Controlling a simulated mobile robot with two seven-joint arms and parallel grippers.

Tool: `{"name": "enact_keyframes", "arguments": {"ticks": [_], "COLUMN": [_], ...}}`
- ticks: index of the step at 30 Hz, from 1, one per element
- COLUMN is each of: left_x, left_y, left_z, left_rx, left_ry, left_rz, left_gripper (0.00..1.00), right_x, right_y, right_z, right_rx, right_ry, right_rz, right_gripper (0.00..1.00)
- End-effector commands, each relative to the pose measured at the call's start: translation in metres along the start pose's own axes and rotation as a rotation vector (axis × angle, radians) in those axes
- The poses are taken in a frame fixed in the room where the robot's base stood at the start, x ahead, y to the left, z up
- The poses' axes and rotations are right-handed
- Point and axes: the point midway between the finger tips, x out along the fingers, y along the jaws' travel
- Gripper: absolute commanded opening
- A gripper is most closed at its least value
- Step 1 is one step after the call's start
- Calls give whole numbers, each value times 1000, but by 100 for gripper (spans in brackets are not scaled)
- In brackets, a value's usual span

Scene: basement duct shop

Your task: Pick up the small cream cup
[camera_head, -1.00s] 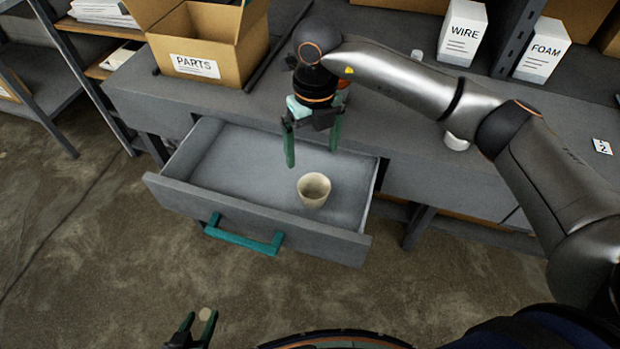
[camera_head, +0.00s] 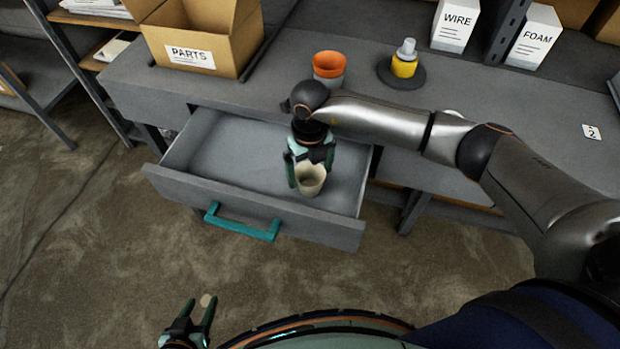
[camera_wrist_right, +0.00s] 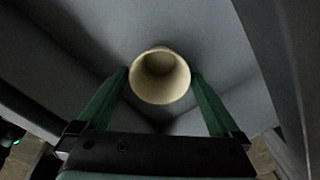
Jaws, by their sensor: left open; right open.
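The small cream cup (camera_head: 312,181) stands upright in the open grey drawer (camera_head: 222,150), toward its front right. It also shows in the right wrist view (camera_wrist_right: 160,76), with its open mouth facing the camera. My right gripper (camera_head: 309,180) points down over the cup from above. Its open fingers (camera_wrist_right: 160,95) lie on the left and right of the cup in the wrist view. I cannot tell whether either finger touches it. My left gripper (camera_head: 200,306) is open and empty at the bottom left, over the floor and apart from the drawer.
The drawer has a teal handle (camera_head: 241,222) on its front. On the bench stand a PARTS box (camera_head: 190,57), an orange-topped cup (camera_head: 329,68), a yellow-and-grey object (camera_head: 404,62) on a dark disc, and WIRE (camera_head: 456,22) and FOAM (camera_head: 534,37) boxes.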

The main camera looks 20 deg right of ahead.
Motion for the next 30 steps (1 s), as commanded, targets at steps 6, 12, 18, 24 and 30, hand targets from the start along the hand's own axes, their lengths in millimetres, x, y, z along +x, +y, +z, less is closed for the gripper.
{"name": "enact_keyframes", "arguments": {"ticks": [6, 12, 18, 24, 30], "left_x": [0, 1, 1, 1, 1], "left_y": [0, 0, 0, 0, 0], "left_z": [-1, -1, -1, -2, -2], "left_rx": [0, 0, 0, 0, 0], "left_ry": [2, 3, 3, 3, 3], "left_rz": [0, 0, 0, 0, 0], "left_gripper": [50, 50, 50, 50, 50], "right_x": [2, 1, 1, 1, 1], "right_y": [0, 0, 0, 0, 0], "right_z": [0, 0, 0, 0, 1], "right_rx": [-1, 0, 0, 0, 0], "right_ry": [-2, -2, -2, -2, -2], "right_rz": [0, 0, 0, 0, 0], "right_gripper": [100, 80, 57, 35, 33]}}
